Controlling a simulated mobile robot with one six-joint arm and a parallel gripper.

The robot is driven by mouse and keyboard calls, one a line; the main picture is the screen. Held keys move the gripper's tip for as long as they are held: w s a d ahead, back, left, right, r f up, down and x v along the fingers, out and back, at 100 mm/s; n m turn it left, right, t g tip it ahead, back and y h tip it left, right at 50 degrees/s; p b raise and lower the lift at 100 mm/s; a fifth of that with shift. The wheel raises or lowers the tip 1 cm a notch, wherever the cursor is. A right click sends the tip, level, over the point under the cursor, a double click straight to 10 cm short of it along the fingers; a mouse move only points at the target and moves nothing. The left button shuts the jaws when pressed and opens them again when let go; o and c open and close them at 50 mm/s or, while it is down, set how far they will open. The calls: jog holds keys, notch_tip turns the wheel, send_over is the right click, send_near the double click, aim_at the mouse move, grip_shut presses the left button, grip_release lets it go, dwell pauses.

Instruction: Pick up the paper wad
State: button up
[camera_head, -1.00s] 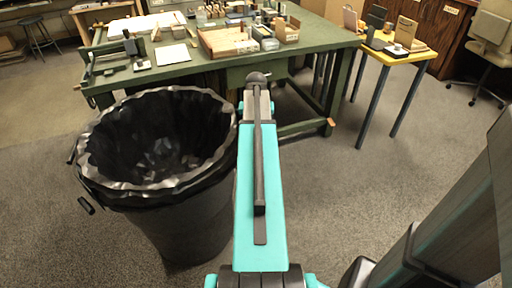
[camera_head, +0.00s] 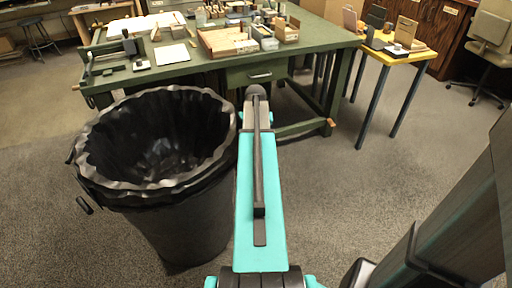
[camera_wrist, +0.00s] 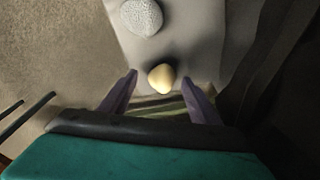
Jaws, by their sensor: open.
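In the wrist view, a rough, pale grey-white lump (camera_wrist: 142,16) lies at the top on a light grey surface; its crinkled texture looks like a paper wad. A smooth, pale yellow lump (camera_wrist: 162,80) lies nearer, in front of my gripper. My gripper (camera_wrist: 160,77) is open, its two purple fingers on either side of the yellow lump in the picture. I cannot tell whether they touch it. The grey-white lump is beyond the fingertips. In the head view, my arm hides the gripper, and neither lump shows.
A black-lined bin (camera_head: 88,172) stands left of my arm. A green workbench (camera_head: 325,52) with a wooden tray (camera_head: 222,54) and small items is ahead. A yellow table (camera_head: 420,54) stands at right. Floor is open between the arm and the yellow table.

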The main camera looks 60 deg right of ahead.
jog(key=shift+d+f, duration=0.1)
jog(key=shift+f, duration=0.65)
jog(key=shift+c, duration=0.5)
jog(key=c, duration=1)
